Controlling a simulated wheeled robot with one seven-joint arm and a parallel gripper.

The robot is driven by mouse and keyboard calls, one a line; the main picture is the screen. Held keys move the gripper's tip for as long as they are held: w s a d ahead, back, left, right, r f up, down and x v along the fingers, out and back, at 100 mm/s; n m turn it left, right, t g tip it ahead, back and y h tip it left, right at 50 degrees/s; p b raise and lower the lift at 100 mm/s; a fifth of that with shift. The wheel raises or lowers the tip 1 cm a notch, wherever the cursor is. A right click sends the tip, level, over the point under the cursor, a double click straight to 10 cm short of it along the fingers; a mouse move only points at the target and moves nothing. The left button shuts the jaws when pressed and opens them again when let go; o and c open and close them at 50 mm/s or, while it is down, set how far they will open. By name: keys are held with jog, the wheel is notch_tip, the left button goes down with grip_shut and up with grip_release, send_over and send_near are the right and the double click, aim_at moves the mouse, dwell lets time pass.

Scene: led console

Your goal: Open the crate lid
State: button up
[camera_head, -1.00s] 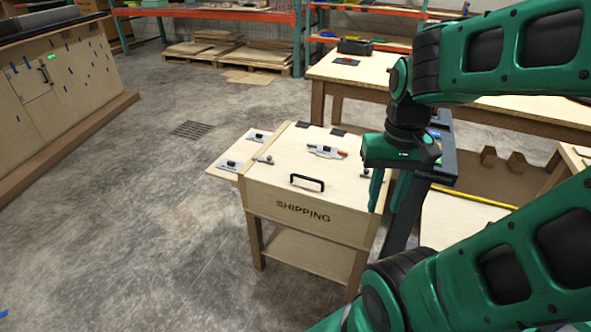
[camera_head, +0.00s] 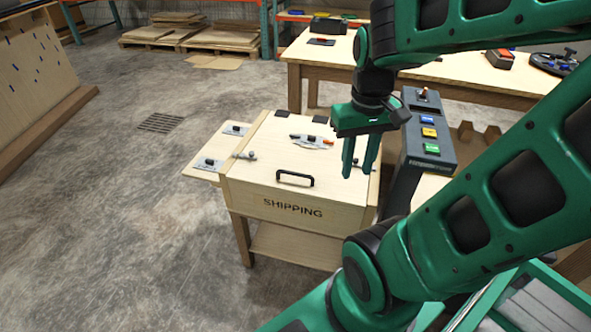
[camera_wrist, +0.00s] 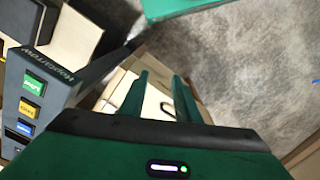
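The wooden crate marked SHIPPING (camera_head: 292,208) stands in the middle of the head view. Its lid (camera_head: 262,155) is down, with a black bar handle (camera_head: 295,179) near the front edge. My gripper (camera_head: 354,175) points down over the right side of the lid, to the right of the handle. Its two green fingers are apart with nothing between them.
A dark console (camera_head: 428,135) with blue, yellow and green buttons stands just right of the gripper. Metal fittings (camera_head: 245,155) sit at the lid's left edge and a plate with an orange-ended lever (camera_head: 311,142) on top. A workbench (camera_head: 330,60) is behind. Floor at left is clear.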

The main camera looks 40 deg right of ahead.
jog(key=w+d+f+n+h, duration=0.1)
jog(key=w+f+n, duration=0.15)
jog(key=w, duration=0.45)
jog(key=w+f+n, duration=0.2)
jog(key=w+n, duration=0.2)
jog(key=w, duration=0.2)
jog(key=n+t, duration=0.1)
jog(key=n, duration=0.5)
send_near(297, 175)
jog(key=f, duration=0.5)
jog(key=w+d+f, duration=0.1)
jog(key=f, duration=0.1)
jog(key=shift+f, duration=0.2)
jog(key=shift+d, duration=0.1)
grip_shut()
